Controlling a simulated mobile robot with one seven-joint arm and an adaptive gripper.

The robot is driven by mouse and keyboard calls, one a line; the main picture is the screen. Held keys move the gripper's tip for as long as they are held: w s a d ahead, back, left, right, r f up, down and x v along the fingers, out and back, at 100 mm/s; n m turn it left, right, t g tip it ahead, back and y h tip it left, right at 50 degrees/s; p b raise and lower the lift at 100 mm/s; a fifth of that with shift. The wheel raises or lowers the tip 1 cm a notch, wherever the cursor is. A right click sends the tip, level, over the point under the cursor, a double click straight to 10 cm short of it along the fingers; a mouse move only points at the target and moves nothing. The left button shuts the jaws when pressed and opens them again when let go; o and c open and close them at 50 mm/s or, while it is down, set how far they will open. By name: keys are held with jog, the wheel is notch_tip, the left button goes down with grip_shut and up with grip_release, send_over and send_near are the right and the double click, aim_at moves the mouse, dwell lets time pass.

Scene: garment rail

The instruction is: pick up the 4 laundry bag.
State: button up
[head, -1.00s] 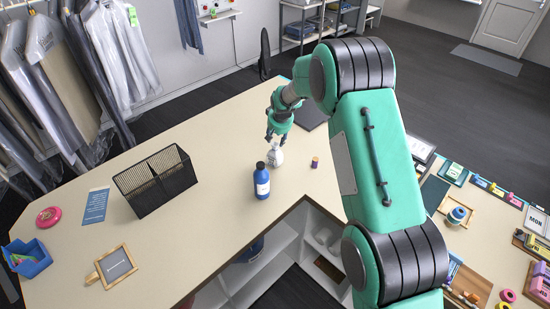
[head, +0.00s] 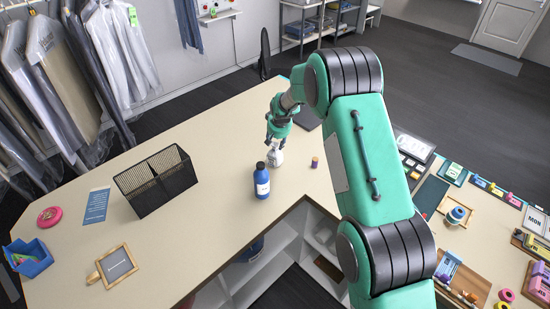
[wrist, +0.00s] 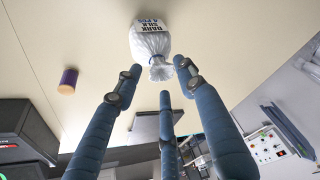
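The laundry bag (head: 275,158) is a small white bundle standing on the counter beside a blue bottle. In the wrist view the bag (wrist: 150,40) has a gathered, tied neck and a printed label that seems to read "DARK SILK 4 PCS". My gripper (head: 274,141) is just above the bag in the head view, its fingers overlapping the bag's top. In the wrist view the blue fingers of my gripper (wrist: 159,76) are spread, with the bag's neck just beyond and between the tips. No firm contact shows.
The blue bottle (head: 261,181) stands close in front of the bag. A small purple cylinder with a cork-coloured top (head: 314,162) is to the right. A black mesh organiser (head: 157,182) stands to the left on the counter (head: 215,215). A dark flat item (head: 307,118) lies behind.

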aim_at(275, 145)
jog(key=shift+x, duration=1.7)
grip_shut()
